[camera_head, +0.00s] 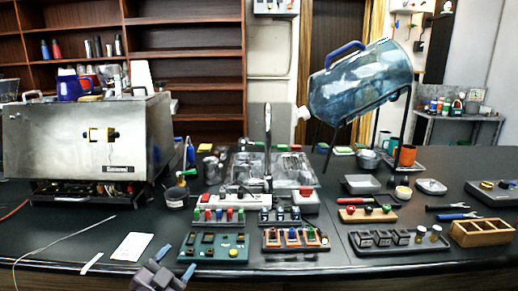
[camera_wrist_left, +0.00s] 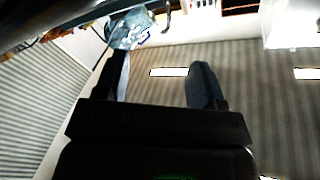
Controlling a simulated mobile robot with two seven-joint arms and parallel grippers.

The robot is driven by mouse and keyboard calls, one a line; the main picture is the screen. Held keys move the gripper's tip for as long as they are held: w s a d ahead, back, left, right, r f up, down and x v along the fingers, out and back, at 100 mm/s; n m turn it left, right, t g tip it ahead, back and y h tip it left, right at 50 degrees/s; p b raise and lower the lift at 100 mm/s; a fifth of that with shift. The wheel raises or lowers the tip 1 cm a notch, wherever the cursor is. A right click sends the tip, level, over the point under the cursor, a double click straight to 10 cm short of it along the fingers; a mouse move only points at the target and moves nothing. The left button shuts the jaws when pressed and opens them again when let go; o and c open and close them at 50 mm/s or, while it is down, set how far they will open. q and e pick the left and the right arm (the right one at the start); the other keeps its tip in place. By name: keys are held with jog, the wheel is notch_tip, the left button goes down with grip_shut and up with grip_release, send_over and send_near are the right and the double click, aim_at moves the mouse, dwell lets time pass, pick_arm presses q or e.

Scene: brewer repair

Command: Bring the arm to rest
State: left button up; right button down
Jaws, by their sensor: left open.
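My left gripper (camera_head: 174,266) is at the front edge of the black counter in the head view, left of the green board. Its two blue-tipped fingers are apart and nothing shows between them. In the left wrist view the two dark fingers (camera_wrist_left: 160,82) also stand apart, with wall and ceiling behind them. My right gripper is not in either view.
The black counter (camera_head: 90,225) carries a steel brewer (camera_head: 85,140), a green board (camera_head: 213,248), a tray of orange-framed parts (camera_head: 295,239), a dark rack (camera_head: 395,240) and a wooden box (camera_head: 483,232). A large blue bottle (camera_head: 360,80) tilts on a stand. A white card (camera_head: 132,246) lies near my left gripper.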

pick_arm(q)
jog(key=s+a+f+n+g+y, duration=0.2)
jog(key=s+a+f+n, duration=0.1)
jog(key=s+f, duration=0.5)
jog(key=s+a+f+n+g+y, duration=0.2)
jog(key=s+a+f+n, duration=0.1)
jog(key=s+f, duration=0.5)
jog(key=s+a+f+n+g+y, duration=0.1)
jog(key=s+a+f+n+g, duration=0.1)
jog(key=s+f, duration=0.6)
jog(key=s+n, duration=0.1)
jog(key=s, duration=0.2)
jog(key=shift+a+f+g+y, duration=0.15)
jog(key=shift+a+g+y, duration=0.15)
jog(key=shift+a+y, duration=0.1)
jog(key=shift+s, duration=0.1)
